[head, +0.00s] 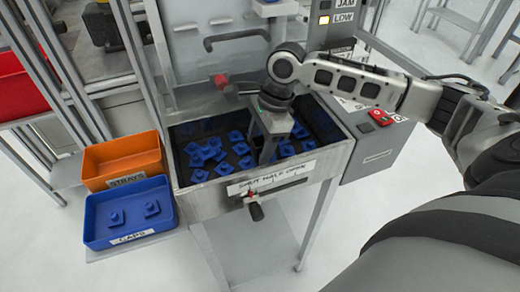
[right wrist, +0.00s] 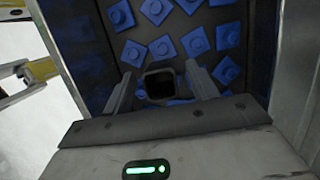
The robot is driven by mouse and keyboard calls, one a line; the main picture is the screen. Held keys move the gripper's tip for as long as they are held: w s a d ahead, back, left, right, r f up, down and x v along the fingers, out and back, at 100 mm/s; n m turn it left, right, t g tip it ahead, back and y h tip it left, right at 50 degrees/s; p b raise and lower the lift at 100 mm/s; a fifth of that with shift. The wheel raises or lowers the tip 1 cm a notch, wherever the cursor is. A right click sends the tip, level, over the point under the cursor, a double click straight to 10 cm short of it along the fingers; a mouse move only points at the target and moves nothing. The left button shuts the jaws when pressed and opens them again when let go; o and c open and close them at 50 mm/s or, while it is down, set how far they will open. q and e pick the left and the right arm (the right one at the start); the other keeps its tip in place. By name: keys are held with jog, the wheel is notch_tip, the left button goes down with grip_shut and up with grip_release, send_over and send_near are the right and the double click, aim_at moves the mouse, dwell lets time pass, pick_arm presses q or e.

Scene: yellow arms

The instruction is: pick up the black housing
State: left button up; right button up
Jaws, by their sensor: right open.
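The black housing (right wrist: 160,86) shows in the right wrist view as a small dark square piece with an open, hollow top. It is among blue caps (right wrist: 190,43) in a dark-floored metal bin. My right gripper (head: 266,155) reaches down into this bin (head: 330,160) in the head view. Its two fingers are open, one on each side of the housing in the wrist view, with gaps visible. I cannot tell how far the fingertips are above it. In the head view the gripper hides the housing. My left gripper is not in view.
An orange tray (head: 122,148) labelled STRAYS and a blue tray (head: 128,228) labelled CAPS, holding two blue caps, stand left of the bin. A red-tipped lever (head: 256,212) sticks out from the bin's front. A control box with a red button (head: 381,118) is at the right.

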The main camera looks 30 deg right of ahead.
jog(key=shift+x, duration=0.85)
jog(key=c, duration=1)
jog(key=shift+c, duration=0.2)
